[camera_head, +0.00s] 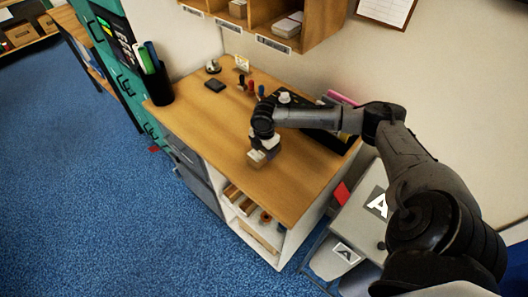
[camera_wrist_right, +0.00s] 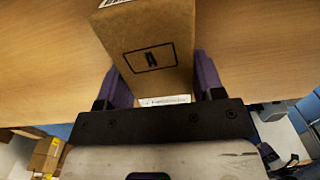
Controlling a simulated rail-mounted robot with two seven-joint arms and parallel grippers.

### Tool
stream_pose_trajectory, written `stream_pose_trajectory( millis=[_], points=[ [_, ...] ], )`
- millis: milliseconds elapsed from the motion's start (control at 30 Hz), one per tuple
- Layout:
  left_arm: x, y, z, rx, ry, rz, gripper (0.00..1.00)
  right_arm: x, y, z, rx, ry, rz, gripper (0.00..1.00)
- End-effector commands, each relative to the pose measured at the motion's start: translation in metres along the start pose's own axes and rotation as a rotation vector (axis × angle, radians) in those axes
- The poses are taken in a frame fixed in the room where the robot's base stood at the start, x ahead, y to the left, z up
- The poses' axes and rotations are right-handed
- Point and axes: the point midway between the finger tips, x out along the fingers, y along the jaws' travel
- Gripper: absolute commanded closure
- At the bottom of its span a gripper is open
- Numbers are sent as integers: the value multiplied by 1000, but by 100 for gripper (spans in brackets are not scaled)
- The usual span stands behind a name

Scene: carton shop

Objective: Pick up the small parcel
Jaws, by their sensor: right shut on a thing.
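The small parcel is a brown carton box (camera_head: 257,158) near the front edge of the wooden counter (camera_head: 215,128). I cannot tell whether the parcel touches the counter. My left gripper is not in view.
A dark pen holder (camera_head: 158,90) stands at the counter's left end. Several stamps, a bell (camera_head: 213,66) and a dark pad (camera_head: 214,85) lie toward the back. A dark tray is partly behind my right arm. Wooden pigeonholes (camera_head: 270,22) hang above. The counter's left front is clear.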

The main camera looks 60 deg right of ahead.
Motion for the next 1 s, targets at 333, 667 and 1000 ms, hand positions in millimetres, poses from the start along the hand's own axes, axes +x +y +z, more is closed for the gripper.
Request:
stream_pose_trajectory(
  millis=[333, 667, 1000],
  points=[
    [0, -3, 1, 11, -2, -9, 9, -4, 0, 0, 0, 0, 2, 67],
    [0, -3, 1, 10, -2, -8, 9, -45, 1, 1, 0, 0, 4, 67],
    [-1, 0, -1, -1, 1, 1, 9, -80, -61, 22, -1, -8, -1, 67]
  ],
)
